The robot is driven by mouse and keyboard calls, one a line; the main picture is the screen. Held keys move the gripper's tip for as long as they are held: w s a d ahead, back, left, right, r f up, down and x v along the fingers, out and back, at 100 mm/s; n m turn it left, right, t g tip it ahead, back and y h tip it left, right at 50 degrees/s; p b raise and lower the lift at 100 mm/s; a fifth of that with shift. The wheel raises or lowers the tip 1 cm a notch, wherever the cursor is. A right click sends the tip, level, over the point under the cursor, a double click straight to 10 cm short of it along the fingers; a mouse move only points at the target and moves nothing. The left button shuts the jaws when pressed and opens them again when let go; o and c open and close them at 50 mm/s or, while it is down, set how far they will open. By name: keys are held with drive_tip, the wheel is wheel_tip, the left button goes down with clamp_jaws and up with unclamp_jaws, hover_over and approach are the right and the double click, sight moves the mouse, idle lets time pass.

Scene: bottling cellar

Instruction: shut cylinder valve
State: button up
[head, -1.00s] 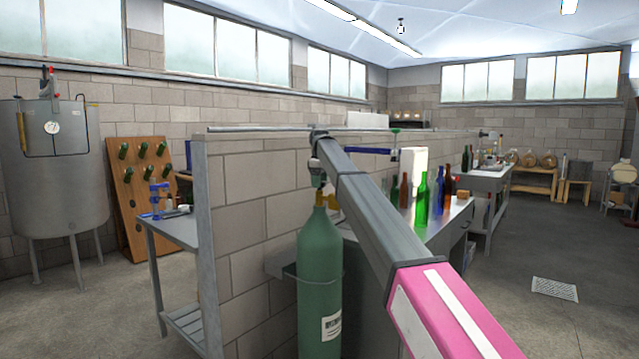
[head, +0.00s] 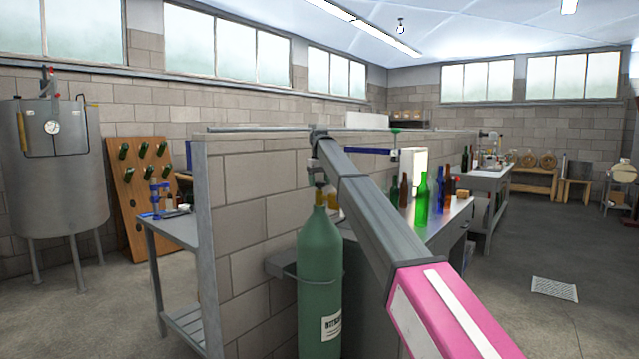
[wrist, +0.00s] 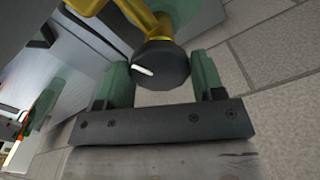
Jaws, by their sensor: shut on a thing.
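The green gas cylinder (head: 320,265) stands upright against the block wall, with a label low on its front. Its brass valve (wrist: 142,16) shows at the top of the wrist view. The dark round valve knob (wrist: 160,72) has a white mark on its face. My gripper (wrist: 163,68) has its two green fingers on either side of the knob, shut on it. In the head view my gripper (head: 319,178) is over the cylinder's top, and the knob is too small to make out there.
The low block wall (head: 250,200) is just behind the cylinder. A bench (head: 450,212) with several bottles is to the right.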

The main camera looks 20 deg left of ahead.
drive_tip(key=shift+m, duration=1)
drive_tip(key=o, duration=0.9)
